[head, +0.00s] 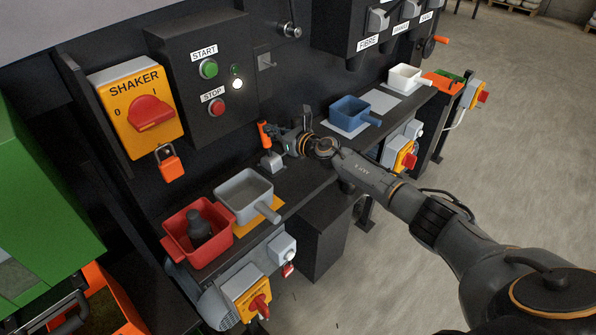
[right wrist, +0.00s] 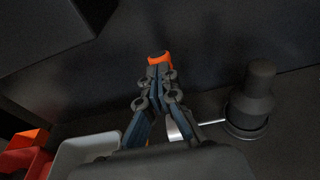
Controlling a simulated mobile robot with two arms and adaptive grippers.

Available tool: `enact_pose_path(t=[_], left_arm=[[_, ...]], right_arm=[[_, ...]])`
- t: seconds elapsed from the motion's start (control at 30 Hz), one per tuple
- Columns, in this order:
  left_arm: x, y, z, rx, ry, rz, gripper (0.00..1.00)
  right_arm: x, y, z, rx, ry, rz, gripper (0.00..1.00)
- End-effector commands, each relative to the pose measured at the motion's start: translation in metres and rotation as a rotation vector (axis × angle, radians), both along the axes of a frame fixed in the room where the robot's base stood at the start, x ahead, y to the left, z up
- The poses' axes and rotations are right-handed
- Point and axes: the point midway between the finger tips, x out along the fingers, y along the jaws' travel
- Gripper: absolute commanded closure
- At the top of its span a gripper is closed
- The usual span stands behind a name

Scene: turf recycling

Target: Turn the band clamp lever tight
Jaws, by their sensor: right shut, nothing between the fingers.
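The lever with an orange handle (head: 264,134) stands nearly upright on a grey base (head: 272,162) at the back of the dark bench. My right gripper (head: 279,137) is close beside its right side in the head view. In the right wrist view the orange end (right wrist: 158,57) shows just beyond the fingertips of my right gripper (right wrist: 159,74). The fingers are shut with nothing between them. I cannot tell whether they touch the lever. The clamp band is not clearly seen. My left gripper is not in view.
A red tray (head: 170,224) holding a dark knobbed piece and a grey tray (head: 222,190) stand left of the lever. A blue tray (head: 352,124) and a white tray (head: 405,85) stand farther right. A dark cylinder (right wrist: 252,95) stands right of my fingers in the right wrist view.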

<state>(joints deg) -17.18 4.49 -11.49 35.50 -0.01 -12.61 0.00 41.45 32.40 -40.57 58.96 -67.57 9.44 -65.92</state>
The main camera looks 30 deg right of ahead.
Motion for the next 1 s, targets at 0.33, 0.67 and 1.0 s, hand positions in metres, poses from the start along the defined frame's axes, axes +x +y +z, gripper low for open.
enact_pose_path(t=[0.33, 0.67, 1.0], left_arm=[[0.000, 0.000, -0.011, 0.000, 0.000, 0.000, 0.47], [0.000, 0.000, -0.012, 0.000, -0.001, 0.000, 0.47], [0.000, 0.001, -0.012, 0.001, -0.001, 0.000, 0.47]], right_arm=[[0.017, 0.006, 0.000, -0.001, 0.000, 0.000, 1.00], [0.020, 0.008, 0.001, -0.001, 0.000, 0.000, 1.00], [0.020, 0.007, 0.002, 0.001, -0.002, 0.000, 1.00]])
